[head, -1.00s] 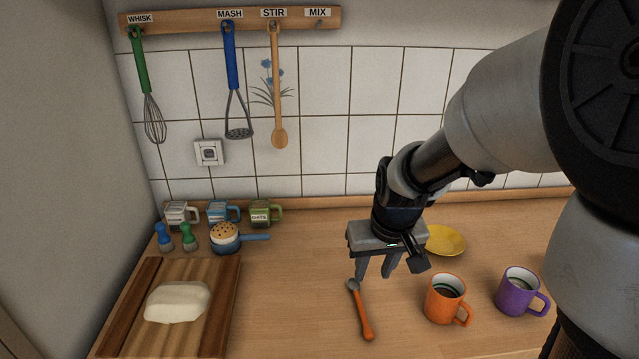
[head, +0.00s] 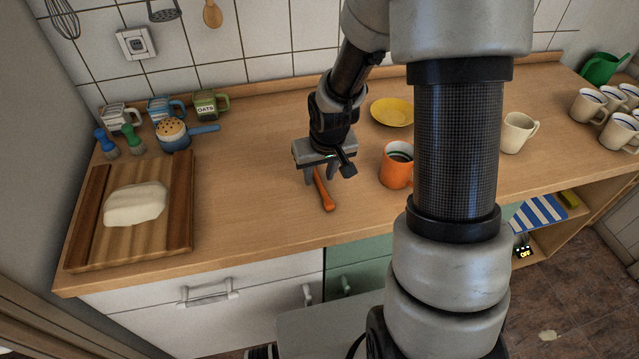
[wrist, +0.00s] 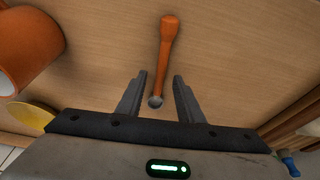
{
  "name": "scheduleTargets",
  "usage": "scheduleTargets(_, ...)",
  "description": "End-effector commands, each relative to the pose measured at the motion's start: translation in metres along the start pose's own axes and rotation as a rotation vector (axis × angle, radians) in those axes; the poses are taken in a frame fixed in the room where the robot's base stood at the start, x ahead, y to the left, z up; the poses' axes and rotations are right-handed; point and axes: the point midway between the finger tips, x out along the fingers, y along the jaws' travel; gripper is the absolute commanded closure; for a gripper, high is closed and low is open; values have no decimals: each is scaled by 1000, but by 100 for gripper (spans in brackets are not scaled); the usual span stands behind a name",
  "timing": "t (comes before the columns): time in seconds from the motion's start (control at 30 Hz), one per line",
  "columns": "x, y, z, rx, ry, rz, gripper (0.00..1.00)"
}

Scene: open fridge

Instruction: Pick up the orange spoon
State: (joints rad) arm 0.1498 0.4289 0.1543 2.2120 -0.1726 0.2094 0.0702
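The orange spoon (head: 324,190) lies on the wooden counter, its orange handle toward the front edge. In the head view its grey end is hidden behind my gripper (head: 320,174). In the wrist view the spoon (wrist: 167,45) points up the picture, and its grey end lies between the two fingertips of my gripper (wrist: 160,77) as seen from there. The fingers are apart with a gap on both sides of the spoon. My gripper is open and holds nothing. I cannot tell its exact height above the counter.
An orange mug (head: 396,166) stands just right of my gripper, with a yellow plate (head: 392,112) behind it. A cutting board (head: 180,215) with a pale block (head: 135,204) is at left. The counter between board and spoon is clear.

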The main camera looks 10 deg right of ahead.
Motion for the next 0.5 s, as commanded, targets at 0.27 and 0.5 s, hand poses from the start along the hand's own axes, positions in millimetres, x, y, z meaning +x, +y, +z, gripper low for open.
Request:
scheduleTargets(0.27,8,0,0,-1,1,1,66)
scheduleTargets(0.5,9,0,0,-1,0,1,66)
